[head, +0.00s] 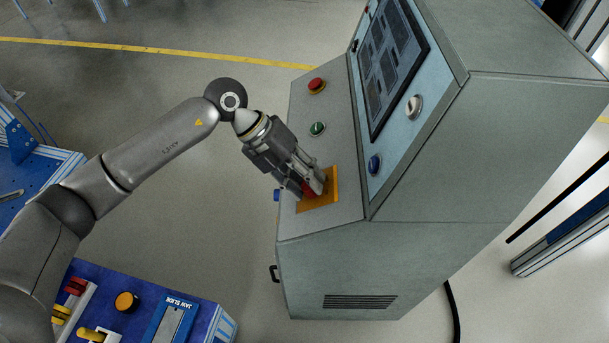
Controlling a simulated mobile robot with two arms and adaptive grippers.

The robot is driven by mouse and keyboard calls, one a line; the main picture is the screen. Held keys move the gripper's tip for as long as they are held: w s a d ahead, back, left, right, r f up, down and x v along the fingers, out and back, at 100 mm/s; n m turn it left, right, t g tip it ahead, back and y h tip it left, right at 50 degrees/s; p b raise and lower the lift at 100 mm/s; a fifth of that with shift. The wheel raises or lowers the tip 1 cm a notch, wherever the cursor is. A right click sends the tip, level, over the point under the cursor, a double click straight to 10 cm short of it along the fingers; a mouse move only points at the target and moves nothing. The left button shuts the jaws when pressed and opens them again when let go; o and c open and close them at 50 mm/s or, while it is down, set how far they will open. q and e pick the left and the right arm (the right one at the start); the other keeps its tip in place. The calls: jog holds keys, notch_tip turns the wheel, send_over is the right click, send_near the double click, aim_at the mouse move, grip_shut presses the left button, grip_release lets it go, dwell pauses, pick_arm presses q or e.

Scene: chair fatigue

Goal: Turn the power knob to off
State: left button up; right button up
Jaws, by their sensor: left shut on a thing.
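A red knob (309,187) sits on an orange-yellow plate (331,190) on the sloped desk of the grey control cabinet. My left gripper (311,186) comes in from the left and is shut on the red knob, its fingers hiding most of it. The knob's angle and any markings on the plate cannot be made out. My right gripper is not in view.
The cabinet (370,262) also bears a red button (316,85), a green button (317,128), a white knob (413,106) and a blue button (374,164). A blue bench with a yellow button (126,302) stands at lower left. Open floor (215,225) lies between.

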pick_arm(q)
jog(key=shift+w+n, duration=0.1)
jog(key=shift+n, duration=0.3)
jog(key=o, duration=1)
jog(key=v, duration=1.2)
